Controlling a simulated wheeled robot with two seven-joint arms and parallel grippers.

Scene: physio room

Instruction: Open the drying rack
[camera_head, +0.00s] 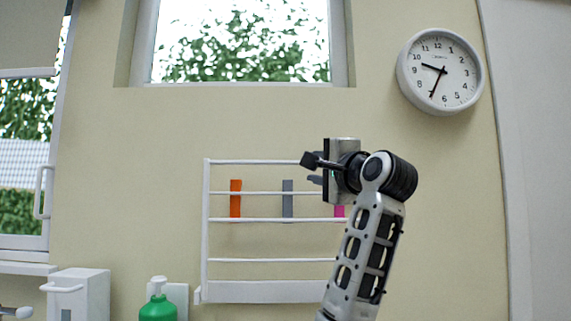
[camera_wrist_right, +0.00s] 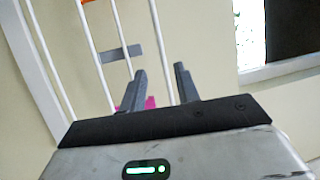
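The drying rack (camera_head: 260,291) is a white wall-mounted frame with several horizontal bars. It appears to stand upright, close to the wall, above a white base strip. Orange (camera_head: 235,198), grey (camera_head: 287,200) and magenta (camera_head: 340,211) strips show at its bars. My right gripper (camera_head: 311,170) is at the rack's top bar, toward its right end, and its arm hides the rack's right side. In the right wrist view my right gripper (camera_wrist_right: 161,78) has its fingers apart, with the white outermost bar (camera_wrist_right: 155,30) running between them. My left gripper is not in view.
A round clock (camera_head: 440,71) hangs at the upper right, and a window (camera_head: 240,40) is above the rack. A white dispenser (camera_head: 92,290) and a green pump bottle (camera_head: 158,306) are at the lower left. The wall left of the rack is bare.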

